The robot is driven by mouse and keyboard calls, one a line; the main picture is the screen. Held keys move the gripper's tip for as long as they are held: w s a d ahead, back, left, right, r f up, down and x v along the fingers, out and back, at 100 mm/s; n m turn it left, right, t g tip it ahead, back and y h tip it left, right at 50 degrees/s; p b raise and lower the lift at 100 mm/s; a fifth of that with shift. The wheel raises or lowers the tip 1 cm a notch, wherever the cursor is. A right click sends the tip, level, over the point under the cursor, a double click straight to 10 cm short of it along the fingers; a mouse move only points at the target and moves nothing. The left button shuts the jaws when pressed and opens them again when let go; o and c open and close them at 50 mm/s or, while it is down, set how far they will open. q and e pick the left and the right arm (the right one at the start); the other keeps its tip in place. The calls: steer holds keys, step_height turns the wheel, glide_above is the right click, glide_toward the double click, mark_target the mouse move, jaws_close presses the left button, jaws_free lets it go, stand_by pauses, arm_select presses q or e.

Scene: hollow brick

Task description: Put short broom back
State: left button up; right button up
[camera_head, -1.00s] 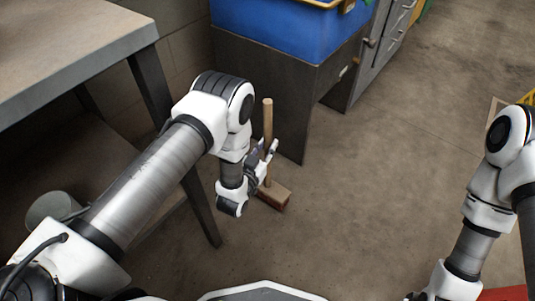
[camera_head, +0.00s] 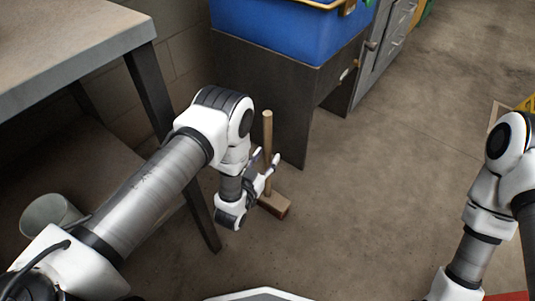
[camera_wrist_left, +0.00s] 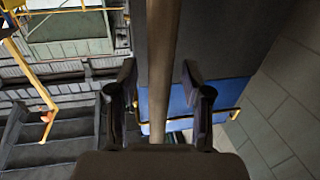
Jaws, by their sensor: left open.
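The short broom stands upright on the floor beside a dark cabinet. Its wooden handle (camera_head: 267,128) points up and its block head (camera_head: 275,204) is down on the concrete. My left gripper (camera_head: 267,158) is open, with its fingers spread on either side of the handle. In the left wrist view the handle (camera_wrist_left: 162,50) passes between the two open fingers of the gripper (camera_wrist_left: 158,75), with a gap on both sides. My right arm (camera_head: 490,200) comes down at the right edge; its gripper is out of view.
A blue bin (camera_head: 285,35) sits on the dark cabinet (camera_head: 265,95) behind the broom. A metal table (camera_head: 70,45) with dark legs is at left, with a grey bucket (camera_head: 48,213) under it. The floor (camera_head: 390,170) right of the broom is clear.

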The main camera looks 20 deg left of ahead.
arm_select(q)
steer(key=s, duration=0.1)
steer(key=s+p, duration=0.1)
steer(key=s, duration=0.1)
steer(key=s+p, duration=0.1)
steer(key=s, duration=0.1)
steer(key=shift+s+a+r, duration=0.15)
steer(key=shift+a+r, duration=0.05)
steer(key=shift+a, duration=0.2)
steer(key=shift+s+f, duration=0.15)
steer(key=shift+s, duration=0.3)
